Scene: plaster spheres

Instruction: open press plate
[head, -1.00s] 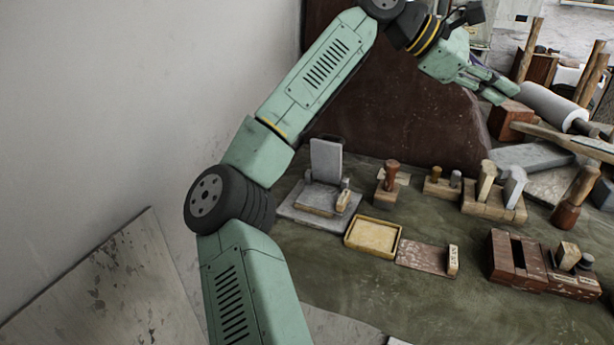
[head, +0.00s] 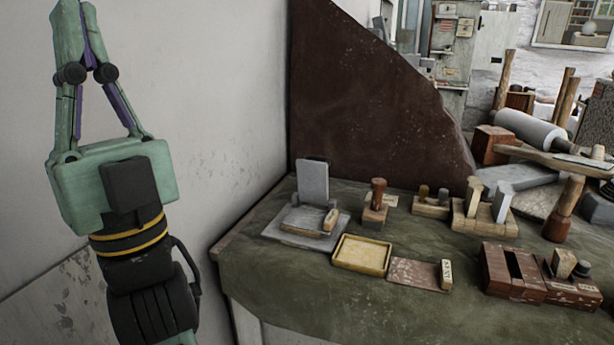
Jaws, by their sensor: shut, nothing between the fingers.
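The press is a small grey device with a flat base (head: 290,232) on the green-covered table. Its grey plate (head: 313,182) stands upright at the back of the base. A small wooden handle (head: 331,220) sits at the base's right side. My gripper (head: 77,8) is at the upper left of the head view, in front of the white wall, pointing up. Its fingers come together at the top edge of the picture, shut and empty. It is well apart from the press.
A yellow tray (head: 362,254) lies in front of the press. A wooden stamp (head: 376,203) stands to its right. Several wooden blocks and tools fill the table's right side. A dark brown board (head: 370,110) rises behind. The front left of the table is clear.

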